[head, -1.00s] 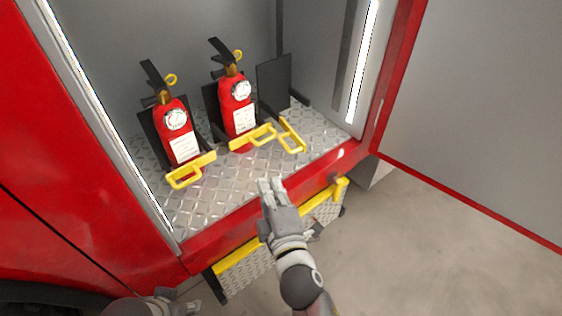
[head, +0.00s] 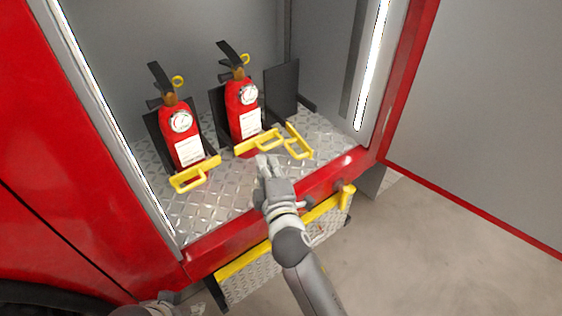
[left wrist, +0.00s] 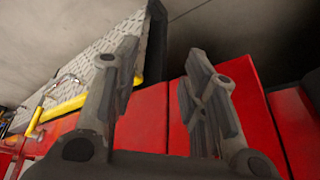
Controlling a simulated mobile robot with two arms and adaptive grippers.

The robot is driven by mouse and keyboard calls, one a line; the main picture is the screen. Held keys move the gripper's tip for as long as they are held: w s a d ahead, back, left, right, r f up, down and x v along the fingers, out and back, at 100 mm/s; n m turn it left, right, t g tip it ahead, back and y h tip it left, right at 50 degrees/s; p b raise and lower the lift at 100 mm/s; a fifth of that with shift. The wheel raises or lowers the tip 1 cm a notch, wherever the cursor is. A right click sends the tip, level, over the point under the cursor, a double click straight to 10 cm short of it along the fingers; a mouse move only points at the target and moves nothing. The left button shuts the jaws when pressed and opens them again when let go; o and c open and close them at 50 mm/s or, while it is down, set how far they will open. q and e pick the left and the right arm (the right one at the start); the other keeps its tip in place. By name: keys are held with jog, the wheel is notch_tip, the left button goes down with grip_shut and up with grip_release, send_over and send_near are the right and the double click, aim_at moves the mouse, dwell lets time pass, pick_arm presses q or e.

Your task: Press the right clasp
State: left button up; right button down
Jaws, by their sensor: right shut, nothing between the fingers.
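The right clasp (head: 298,142) is a yellow loop at the foot of an empty black holder (head: 282,88), angled across the compartment floor in the head view. Another yellow clasp (head: 258,142) crosses the base of the right red extinguisher (head: 243,105). A third yellow clasp (head: 195,175) lies across the base of the left extinguisher (head: 181,135). My right gripper (head: 267,164) is shut and empty, over the floor's front part, below and left of the right clasp and apart from it. My left gripper (left wrist: 165,75) shows in the left wrist view with its fingers apart and nothing between them.
The compartment's red front sill (head: 270,210) runs below my right gripper, with a yellow-edged step (head: 255,275) under it. A grey door panel (head: 480,110) stands open on the right. In the left wrist view, red body panels (left wrist: 140,120) lie beyond the left fingers.

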jog(key=shift+w+d+f, duration=0.25)
jog(key=shift+w+d, duration=0.45)
jog(key=shift+d, duration=0.15)
jog(key=shift+w+d+f, duration=0.2)
jog(key=shift+w+d, duration=0.45)
jog(key=shift+d, duration=0.15)
pick_arm(q)
jog(key=shift+w+d, duration=0.1)
jog(key=shift+w, duration=0.2)
pick_arm(e)
jog(key=shift+d+r+p, duration=0.1)
jog(key=shift+p, duration=0.25)
jog(key=shift+d, duration=0.1)
pick_arm(q)
jog(key=shift+s+a+r+g, duration=0.1)
jog(key=shift+s+a+g, duration=0.05)
jog(key=shift+s, duration=0.35)
jog(key=shift+s+a+r+g, duration=0.1)
jog(key=shift+s+a+g, duration=0.05)
jog(key=shift+s, duration=0.35)
pick_arm(e)
jog(key=shift+d+n+y, duration=0.1)
jog(key=shift+n+y, duration=0.2)
